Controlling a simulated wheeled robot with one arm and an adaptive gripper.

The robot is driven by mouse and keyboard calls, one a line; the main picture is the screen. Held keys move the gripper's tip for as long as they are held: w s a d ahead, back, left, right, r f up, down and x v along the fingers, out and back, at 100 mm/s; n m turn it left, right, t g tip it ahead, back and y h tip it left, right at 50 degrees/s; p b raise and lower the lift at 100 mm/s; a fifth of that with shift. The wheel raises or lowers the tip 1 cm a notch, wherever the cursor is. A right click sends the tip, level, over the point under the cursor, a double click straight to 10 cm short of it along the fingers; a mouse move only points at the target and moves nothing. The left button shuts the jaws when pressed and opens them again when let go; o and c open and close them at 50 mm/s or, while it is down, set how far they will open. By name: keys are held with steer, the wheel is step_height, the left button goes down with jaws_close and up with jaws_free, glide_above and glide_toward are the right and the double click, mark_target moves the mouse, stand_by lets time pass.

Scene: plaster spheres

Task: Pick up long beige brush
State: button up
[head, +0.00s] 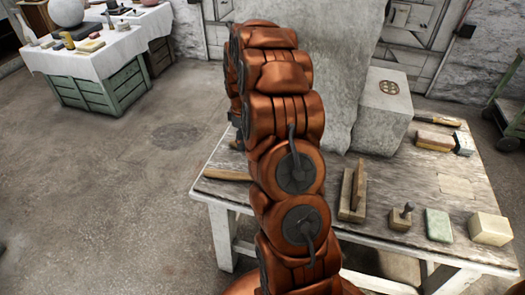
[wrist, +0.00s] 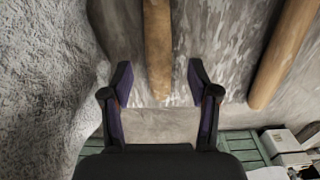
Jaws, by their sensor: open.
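A long beige-brown handle, seemingly the brush (head: 228,174), lies on the worn table at its left end. The arm hides part of it in the head view. In the wrist view a long beige handle (wrist: 157,50) runs down from the top edge, between my gripper's fingers (wrist: 157,82). Its rounded end shows; its bristles do not. The fingers are open, one on each side, with gaps to the handle. I cannot tell the height between them. My gripper is hidden behind the arm in the head view.
A second wooden rod (wrist: 285,55) lies to the right in the wrist view. A rough stone block (wrist: 40,80) stands close on the left. The table (head: 376,208) also bears a pale block (head: 383,105), wooden pieces (head: 352,191) and a green block (head: 438,225).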

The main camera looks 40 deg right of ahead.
step_height(320, 180, down, 2)
steer(key=shift+f, duration=0.25)
jaws_close()
stand_by(0.4)
